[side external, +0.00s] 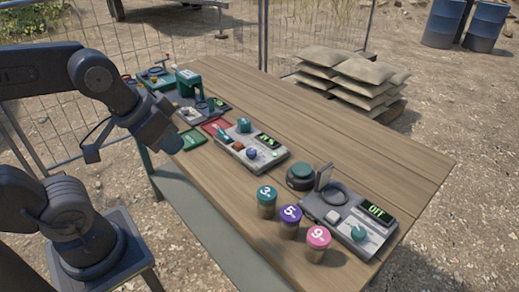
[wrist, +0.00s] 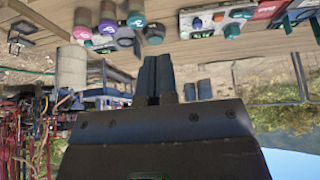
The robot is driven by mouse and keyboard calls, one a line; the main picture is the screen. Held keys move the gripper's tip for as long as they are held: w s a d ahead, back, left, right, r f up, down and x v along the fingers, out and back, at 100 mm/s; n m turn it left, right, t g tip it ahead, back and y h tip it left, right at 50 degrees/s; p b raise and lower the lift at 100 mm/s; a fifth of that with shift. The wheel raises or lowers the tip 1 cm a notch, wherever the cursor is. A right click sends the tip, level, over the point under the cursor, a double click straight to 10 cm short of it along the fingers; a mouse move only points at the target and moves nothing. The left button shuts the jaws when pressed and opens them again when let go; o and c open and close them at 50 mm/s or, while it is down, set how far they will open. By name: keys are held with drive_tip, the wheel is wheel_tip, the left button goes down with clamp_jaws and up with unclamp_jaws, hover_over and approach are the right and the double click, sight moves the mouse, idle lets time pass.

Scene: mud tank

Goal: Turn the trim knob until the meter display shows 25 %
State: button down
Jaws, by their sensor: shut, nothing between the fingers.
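A grey meter panel (side external: 240,148) lies mid-table in the side view. It has a lit green display (side external: 265,141) whose small reading I cannot make out for certain, though it seems to end in a percent sign. The panel also shows at the top of the wrist view (wrist: 217,17). My gripper (side external: 170,144) is shut and empty, above the table's near edge, left of the panel and apart from it. Its fingers (wrist: 157,80) are together.
Red (side external: 214,126) and green (side external: 193,138) trays lie left. The table's far side is clear.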

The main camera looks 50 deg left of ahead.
sight(251, 150)
drive_tip(key=c, duration=1.8)
unclamp_jaws()
